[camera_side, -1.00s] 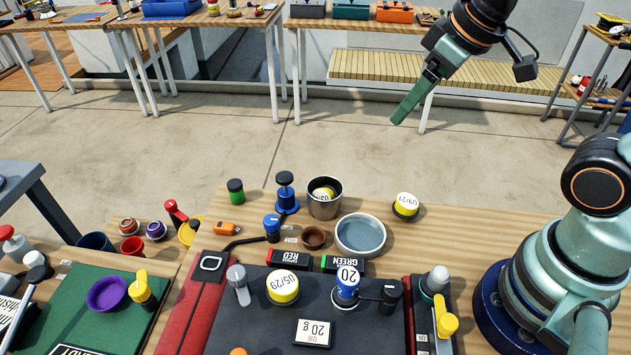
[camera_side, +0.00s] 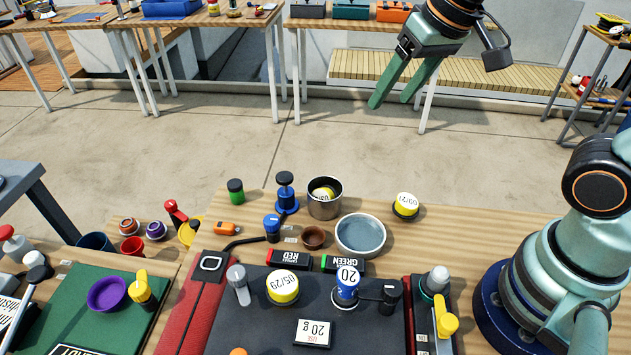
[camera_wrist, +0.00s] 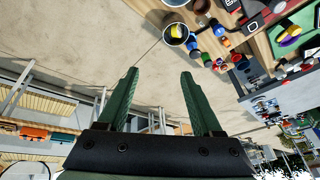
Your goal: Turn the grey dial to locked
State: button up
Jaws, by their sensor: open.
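A grey dial (camera_side: 238,284) with a light grey pointer handle stands on the dark panel (camera_side: 260,325) near its left edge, beside a red strip. Its markings are too small to read. My gripper (camera_side: 392,100) is high above and beyond the bench, at upper right in the side view. Its two green fingers are spread apart with nothing between them. They also show in the wrist view (camera_wrist: 159,74), open over bare floor. I cannot make out the grey dial for certain in the wrist view.
Around the dial are a yellow-topped weight (camera_side: 282,287), a blue weight marked 20 (camera_side: 347,282) and a black lever (camera_side: 236,243). A steel cup (camera_side: 325,198) and a grey bowl (camera_side: 361,236) stand behind. A yellow-handled knob (camera_side: 444,318) is at right. Air around my gripper is clear.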

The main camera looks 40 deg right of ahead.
jog(key=w+a+f+m+g, duration=0.1)
jog(key=w+a+m+g, duration=0.15)
jog(key=a, duration=1.15)
jog(key=m+g, duration=0.2)
jog(key=m, duration=0.2)
send_near(237, 272)
jog(key=shift+h, duration=0.3)
jog(key=f, duration=0.8)
jog(key=shift+a+f, duration=0.35)
jog(key=shift+f, duration=0.05)
grip_shut()
